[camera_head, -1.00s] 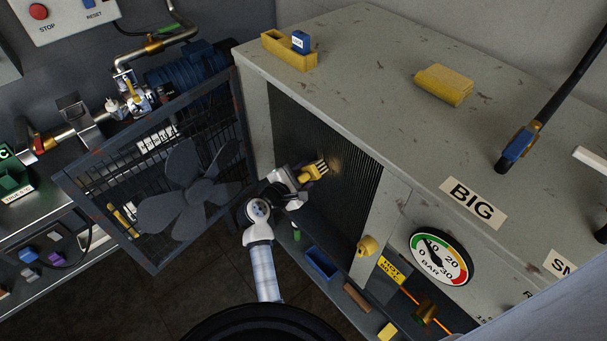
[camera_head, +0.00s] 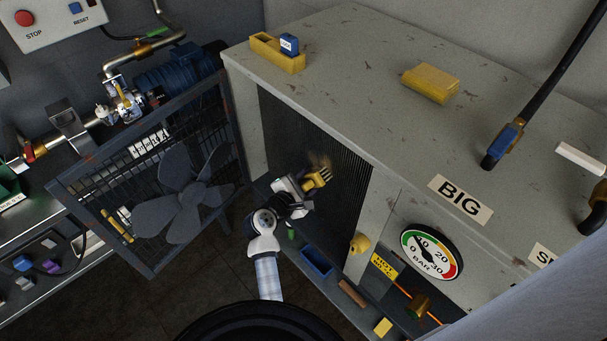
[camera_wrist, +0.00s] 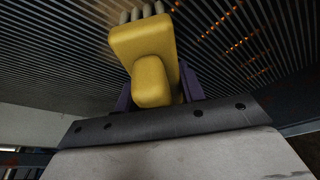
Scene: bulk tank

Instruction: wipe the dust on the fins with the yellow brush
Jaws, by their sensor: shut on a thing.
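The yellow brush (camera_head: 319,178) is held by my gripper (camera_head: 307,186), which is shut on it. The brush head and its pale bristles (camera_wrist: 135,15) point at the dark fins (camera_head: 352,185). In the wrist view the yellow brush body (camera_wrist: 143,45) stands between the purple fingers. I cannot tell whether the bristles touch the fins. A tan dust patch (camera_head: 319,160) shows on the fins just above the brush in the head view. In the wrist view orange-brown specks (camera_wrist: 240,43) lie on the fins to the right of the brush.
The open fan grille door (camera_head: 150,190) stands left of the fins. A ledge with a blue bin (camera_head: 317,262) runs below them. A pressure gauge (camera_head: 431,252) and a yellow knob (camera_head: 360,244) are to the right. The cabinet top carries a yellow block (camera_head: 431,83).

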